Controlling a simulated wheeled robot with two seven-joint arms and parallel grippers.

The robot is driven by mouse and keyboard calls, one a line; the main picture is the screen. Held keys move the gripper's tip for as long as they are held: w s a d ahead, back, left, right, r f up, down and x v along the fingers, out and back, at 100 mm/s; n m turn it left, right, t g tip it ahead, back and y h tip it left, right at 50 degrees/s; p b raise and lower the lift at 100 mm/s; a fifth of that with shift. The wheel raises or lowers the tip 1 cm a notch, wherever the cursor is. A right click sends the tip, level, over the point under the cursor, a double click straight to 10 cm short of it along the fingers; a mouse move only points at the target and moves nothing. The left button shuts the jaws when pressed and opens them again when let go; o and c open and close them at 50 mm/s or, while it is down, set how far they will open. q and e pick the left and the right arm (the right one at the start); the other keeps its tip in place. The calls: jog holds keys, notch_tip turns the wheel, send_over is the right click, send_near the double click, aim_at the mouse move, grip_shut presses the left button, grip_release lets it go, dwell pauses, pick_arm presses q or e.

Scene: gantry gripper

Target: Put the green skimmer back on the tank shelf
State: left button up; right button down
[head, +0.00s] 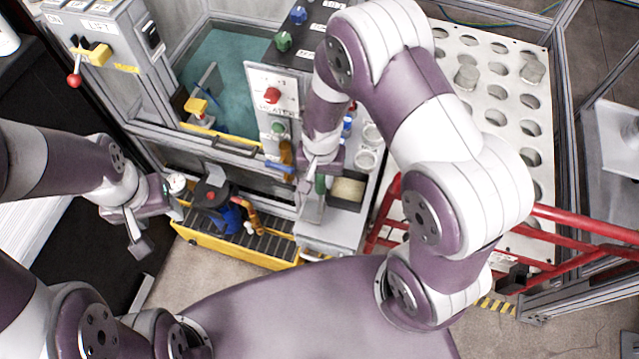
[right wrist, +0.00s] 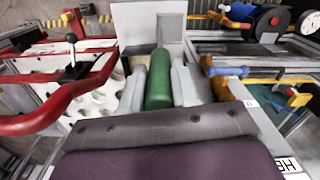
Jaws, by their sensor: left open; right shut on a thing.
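The green skimmer shows as a green cylindrical handle (right wrist: 158,80) between the two grey fingers of my right gripper (right wrist: 158,85) in the right wrist view. The fingers are shut on it. In the head view a small green part (head: 320,184) shows at my right gripper (head: 316,188), over the grey shelf surface (head: 335,236) beside the tank. The rest of the skimmer is hidden, and I cannot tell whether it touches the shelf. My left gripper (head: 136,232) is open and empty, left of the yellow-edged tray.
The tank (head: 228,75) holds teal water. An orange handle (head: 286,152) and a blue one (head: 279,167) are close left of my right gripper. A yellow-edged tray (head: 232,250) holds several tools. Red rails (head: 570,222) and a perforated white panel (head: 482,60) are to the right.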

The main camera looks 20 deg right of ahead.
aim_at(321, 187)
jog(key=shift+f, duration=2.25)
jog(key=c, duration=0.8)
grip_release()
jog(key=shift+w, duration=0.1)
jog(key=shift+c, duration=0.2)
jog(key=shift+r, duration=0.15)
notch_tip(321, 187, up, 12)
jog(key=shift+f, duration=0.1)
jog(key=s+d+r+n+t, duration=0.1)
jog(key=s+d+r+n, duration=0.4)
jog(key=s+r, duration=0.2)
jog(key=shift+d, duration=0.35)
